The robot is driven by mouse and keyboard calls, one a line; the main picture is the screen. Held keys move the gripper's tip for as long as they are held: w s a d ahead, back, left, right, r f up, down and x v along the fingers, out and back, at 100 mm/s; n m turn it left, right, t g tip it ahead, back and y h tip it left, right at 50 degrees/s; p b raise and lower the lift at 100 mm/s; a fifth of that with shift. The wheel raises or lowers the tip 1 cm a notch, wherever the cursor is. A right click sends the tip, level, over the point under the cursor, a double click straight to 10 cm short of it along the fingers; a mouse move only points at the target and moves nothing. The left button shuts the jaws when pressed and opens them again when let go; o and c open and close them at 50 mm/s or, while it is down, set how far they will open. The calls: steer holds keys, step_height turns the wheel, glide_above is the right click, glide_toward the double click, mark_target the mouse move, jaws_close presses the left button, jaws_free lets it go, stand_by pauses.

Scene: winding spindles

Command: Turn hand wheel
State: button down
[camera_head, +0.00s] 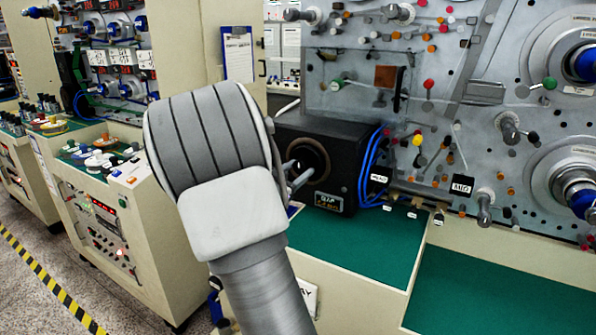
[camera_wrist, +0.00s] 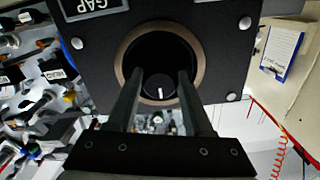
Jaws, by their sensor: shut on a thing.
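The hand wheel (camera_wrist: 159,88) is a small dark knob with a white mark, inside a round recess with a brown rim in the wrist view. The recess is in the front of a black box (camera_head: 345,150), which also fills the top of the wrist view (camera_wrist: 220,50). My gripper (camera_wrist: 158,76) reaches into the recess with one finger on each side of the knob, shut on it. The exact contact is hard to see in the dark recess.
The box stands on a green bench top (camera_head: 375,245). Blue cables (camera_head: 370,165) run at its right side. A grey panel (camera_head: 460,120) with pegs and spindles rises behind and to the right. A cream cabinet (camera_head: 120,230) stands at the left, and a clipboard (camera_head: 238,55) hangs behind.

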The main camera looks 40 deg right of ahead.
steer(key=shift+f+b, duration=0.1)
steer(key=shift+b, duration=0.2)
steer(key=m+b, duration=0.3)
steer(key=b, duration=0.1)
steer(key=shift+f+m+b, duration=0.15)
steer(key=shift+m+b, duration=0.2)
steer(key=shift+m, duration=0.05)
steer(key=m+b, duration=0.6)
steer(key=b, duration=0.1)
steer(key=shift+w, duration=0.1)
steer(key=m+b, duration=0.6)
steer(key=b, duration=0.1)
steer(key=shift+r+m, duration=0.2)
steer(key=shift+m, duration=0.1)
steer(key=shift+r+m+b, duration=0.15)
steer(key=shift+m+b, duration=0.75)
steer(key=shift+m, duration=0.15)
steer(key=shift+r+m+b, duration=0.1)
steer(key=shift+m+b, duration=0.8)
steer(key=shift+m, duration=0.15)
steer(key=shift+r, duration=0.1)
steer(key=shift+c, duration=1.5)
jaws_free()
steer(key=shift+a, duration=0.1)
